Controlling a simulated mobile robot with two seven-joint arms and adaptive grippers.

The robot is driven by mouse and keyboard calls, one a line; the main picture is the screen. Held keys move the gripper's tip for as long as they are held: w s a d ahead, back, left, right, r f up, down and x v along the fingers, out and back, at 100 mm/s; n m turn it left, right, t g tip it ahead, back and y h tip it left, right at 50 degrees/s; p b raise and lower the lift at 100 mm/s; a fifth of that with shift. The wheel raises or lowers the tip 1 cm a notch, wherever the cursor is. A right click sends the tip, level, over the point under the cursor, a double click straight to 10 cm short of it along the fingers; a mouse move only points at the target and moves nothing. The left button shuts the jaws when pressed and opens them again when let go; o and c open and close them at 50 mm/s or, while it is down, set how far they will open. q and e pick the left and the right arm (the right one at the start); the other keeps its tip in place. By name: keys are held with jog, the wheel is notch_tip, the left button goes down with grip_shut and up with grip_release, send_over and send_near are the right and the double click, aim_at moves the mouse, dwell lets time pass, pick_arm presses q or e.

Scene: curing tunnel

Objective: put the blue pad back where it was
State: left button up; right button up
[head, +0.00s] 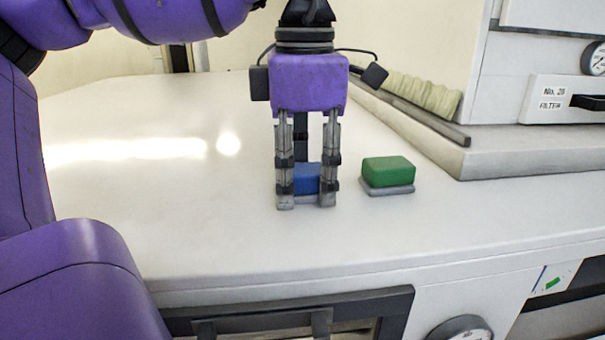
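My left gripper (307,198) points straight down near the middle of the worktop, with one finger on each side of the blue pad (307,178). The pad fills the gap between the fingers, and no space shows on either side of it. The fingers hide its left and right ends. A thin grey layer shows under the blue part. The fingertips are close to the worktop, and I cannot tell whether the pad rests on it. My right gripper is not in view.
A green pad (388,171) with a grey base lies on the white worktop (200,230), just right of my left gripper. A grey bar (420,117) and pleated cream cover (415,92) stand behind. A white filter unit (560,98) is at right. The worktop's left side is clear.

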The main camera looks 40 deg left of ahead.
aim_at(301, 171)
pick_arm(q)
jog(key=shift+o, duration=1.3)
jog(key=shift+a, duration=0.1)
jog(key=shift+o, duration=0.9)
jog(key=shift+s, duration=0.25)
jog(key=shift+w+r, duration=0.15)
jog(key=shift+r, duration=0.45)
notch_tip(301, 171, up, 11)
jog(key=b, duration=0.1)
jog(key=shift+s+d, duration=0.25)
jog(key=shift+s, duration=0.05)
